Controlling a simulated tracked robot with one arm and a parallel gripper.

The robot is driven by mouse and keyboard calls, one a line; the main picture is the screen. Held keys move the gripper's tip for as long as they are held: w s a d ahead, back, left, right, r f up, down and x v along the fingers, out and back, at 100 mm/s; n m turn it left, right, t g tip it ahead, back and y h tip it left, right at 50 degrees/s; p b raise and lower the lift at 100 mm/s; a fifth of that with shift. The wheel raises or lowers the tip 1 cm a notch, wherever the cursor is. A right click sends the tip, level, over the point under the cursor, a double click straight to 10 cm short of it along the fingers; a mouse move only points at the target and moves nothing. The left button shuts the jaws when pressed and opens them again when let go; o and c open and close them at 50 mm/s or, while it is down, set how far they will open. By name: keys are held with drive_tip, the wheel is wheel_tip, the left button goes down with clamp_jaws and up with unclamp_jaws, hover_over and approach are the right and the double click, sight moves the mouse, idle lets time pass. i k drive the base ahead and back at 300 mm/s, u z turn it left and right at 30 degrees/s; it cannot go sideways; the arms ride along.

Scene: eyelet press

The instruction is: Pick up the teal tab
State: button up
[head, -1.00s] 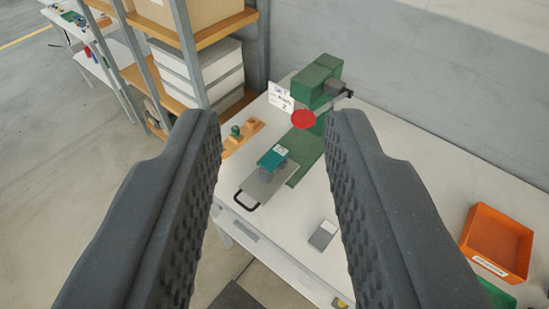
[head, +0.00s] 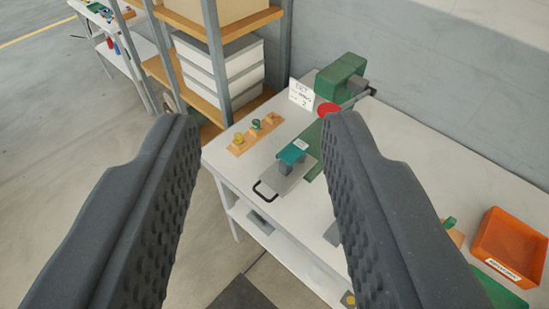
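The teal tab (head: 292,153) sits on a grey block on the metal plate (head: 287,177) with a black handle, in front of the green press (head: 341,78). My gripper (head: 250,125) is open and empty. Its two dark ribbed fingers frame the left part of the table from above, and the teal tab shows in the gap, nearer the right finger. The tab is apart from both fingers, farther off on the table. The right finger hides part of the press base.
A wooden strip (head: 254,133) with small knobs lies left of the press, by a white sign (head: 301,95). A shelf rack (head: 220,60) stands behind left. An orange bin (head: 511,247) and a green tray (head: 499,287) are at right. The table's front left is bare.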

sight(295, 150)
drive_tip(key=u, duration=0.8)
drive_tip(key=k, duration=1.1)
drive_tip(key=u, duration=0.95)
drive_tip(key=i, duration=1.2)
drive_tip(key=z, duration=1)
drive_tip(key=i, duration=1)
drive_tip(key=z, duration=0.9)
drive_tip(key=i, duration=0.25)
drive_tip(key=z, duration=0.05)
drive_tip(key=k, duration=0.75)
drive_tip(key=z, duration=0.2)
drive_tip(key=i, duration=0.65)
drive_tip(key=u, duration=0.05)
